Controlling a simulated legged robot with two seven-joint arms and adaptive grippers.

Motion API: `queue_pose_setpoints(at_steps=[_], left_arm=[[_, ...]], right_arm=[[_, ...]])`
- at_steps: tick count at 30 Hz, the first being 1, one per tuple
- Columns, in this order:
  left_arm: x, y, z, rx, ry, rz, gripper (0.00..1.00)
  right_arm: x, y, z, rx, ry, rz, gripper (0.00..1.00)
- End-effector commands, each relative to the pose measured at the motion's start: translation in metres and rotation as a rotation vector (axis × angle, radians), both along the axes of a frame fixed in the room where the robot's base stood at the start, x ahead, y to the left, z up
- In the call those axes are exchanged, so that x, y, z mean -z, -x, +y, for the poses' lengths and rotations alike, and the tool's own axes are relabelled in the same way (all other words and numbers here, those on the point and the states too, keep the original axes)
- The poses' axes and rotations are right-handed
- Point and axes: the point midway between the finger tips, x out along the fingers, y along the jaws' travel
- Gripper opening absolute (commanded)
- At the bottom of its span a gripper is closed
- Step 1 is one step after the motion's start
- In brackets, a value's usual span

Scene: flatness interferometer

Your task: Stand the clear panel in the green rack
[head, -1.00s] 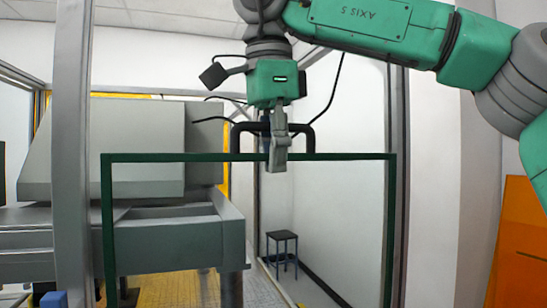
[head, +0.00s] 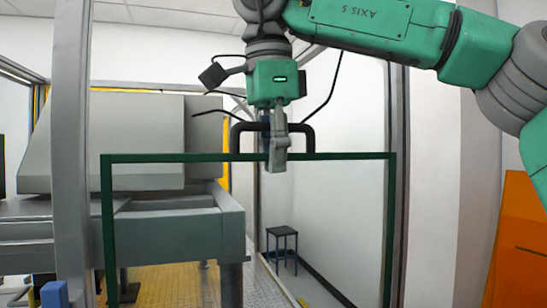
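The clear panel (head: 340,215) is a large see-through sheet with a dark green edge along its top and both sides. It hangs upright in front of me, and its bottom runs out of the head view. A black handle (head: 309,126) rises from the middle of its top edge. My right gripper (head: 278,160) comes down from the green arm at this handle and top edge, and is shut on the panel. The fingers show nearly edge-on. My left gripper is out of view. I cannot make out the green rack.
A grey machine (head: 110,145) with a bench (head: 180,240) stands behind the panel at left. A grey post (head: 73,150) rises at left. A small stool (head: 282,232) stands far back by the wall. An orange panel (head: 522,240) is at right. A blue object (head: 54,295) is at lower left.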

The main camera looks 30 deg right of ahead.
Motion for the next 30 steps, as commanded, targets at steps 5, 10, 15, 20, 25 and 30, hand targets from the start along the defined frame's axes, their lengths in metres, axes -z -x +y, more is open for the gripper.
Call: queue_pose_setpoints(at_steps=[5, 10, 15, 20, 25, 30], left_arm=[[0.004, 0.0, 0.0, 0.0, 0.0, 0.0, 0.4], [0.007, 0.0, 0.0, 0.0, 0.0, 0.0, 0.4], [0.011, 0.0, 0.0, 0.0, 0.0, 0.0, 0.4], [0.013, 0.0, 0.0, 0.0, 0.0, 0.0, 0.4], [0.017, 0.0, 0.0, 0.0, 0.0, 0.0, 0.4], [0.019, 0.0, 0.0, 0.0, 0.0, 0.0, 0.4]], right_arm=[[0.006, 0.0, 0.0, 0.0, -0.002, -0.004, 0.0], [0.011, 0.0, 0.0, 0.0, -0.002, -0.004, 0.0], [0.017, 0.0, 0.0, 0.0, -0.002, -0.004, 0.0], [0.023, 0.0, 0.0, 0.001, -0.001, -0.003, 0.0], [0.029, -0.001, 0.0, 0.001, -0.001, -0.003, 0.0], [0.033, -0.001, 0.0, 0.001, -0.002, -0.004, 0.0]])
